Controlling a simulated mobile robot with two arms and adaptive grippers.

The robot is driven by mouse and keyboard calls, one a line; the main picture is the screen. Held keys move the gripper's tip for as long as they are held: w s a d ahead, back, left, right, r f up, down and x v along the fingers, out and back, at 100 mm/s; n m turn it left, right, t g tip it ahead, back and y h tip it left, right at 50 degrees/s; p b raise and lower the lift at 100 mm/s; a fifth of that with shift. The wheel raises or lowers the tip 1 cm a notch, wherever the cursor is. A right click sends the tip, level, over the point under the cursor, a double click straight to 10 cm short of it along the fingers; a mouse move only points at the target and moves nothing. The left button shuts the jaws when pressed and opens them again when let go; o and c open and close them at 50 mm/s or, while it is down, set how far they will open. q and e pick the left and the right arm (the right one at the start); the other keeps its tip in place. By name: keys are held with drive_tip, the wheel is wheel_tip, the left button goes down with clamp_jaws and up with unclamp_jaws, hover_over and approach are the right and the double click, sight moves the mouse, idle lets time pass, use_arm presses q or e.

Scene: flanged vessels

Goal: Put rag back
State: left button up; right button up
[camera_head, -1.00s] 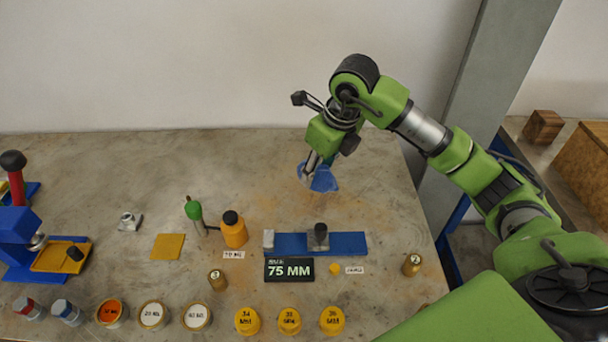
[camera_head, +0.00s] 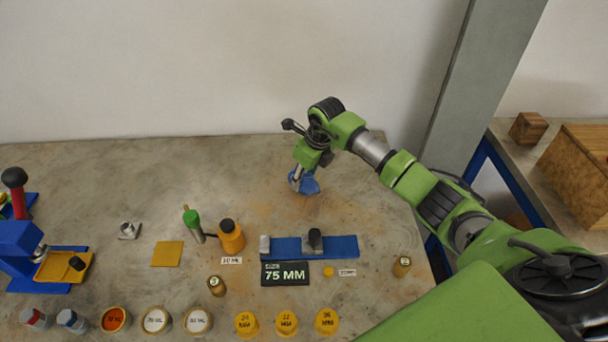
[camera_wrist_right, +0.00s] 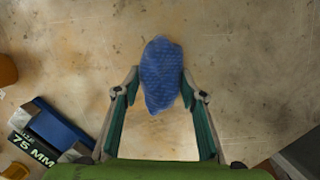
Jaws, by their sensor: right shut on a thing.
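The blue rag (camera_head: 308,185) is at the tips of my right gripper (camera_head: 297,180), over the back middle of the worktable. In the right wrist view the rag (camera_wrist_right: 161,75) hangs as a crumpled, speckled piece at the fingertips of my right gripper (camera_wrist_right: 160,92), which is shut on it. I cannot tell whether its lower edge touches the table. My left gripper is not in view.
A blue bar fixture (camera_head: 345,246) with a "75 MM" sign (camera_head: 285,273) lies in front of the rag. An orange bottle (camera_head: 231,238) and green-topped oiler (camera_head: 193,222) stand left of it. Several pots line the front. The table around the rag is clear.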

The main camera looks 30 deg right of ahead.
drive_tip(key=shift+f, duration=0.15)
drive_tip(key=shift+f, duration=0.1)
drive_tip(key=shift+f+b, duration=0.15)
drive_tip(key=shift+b, duration=0.15)
drive_tip(key=o, duration=1)
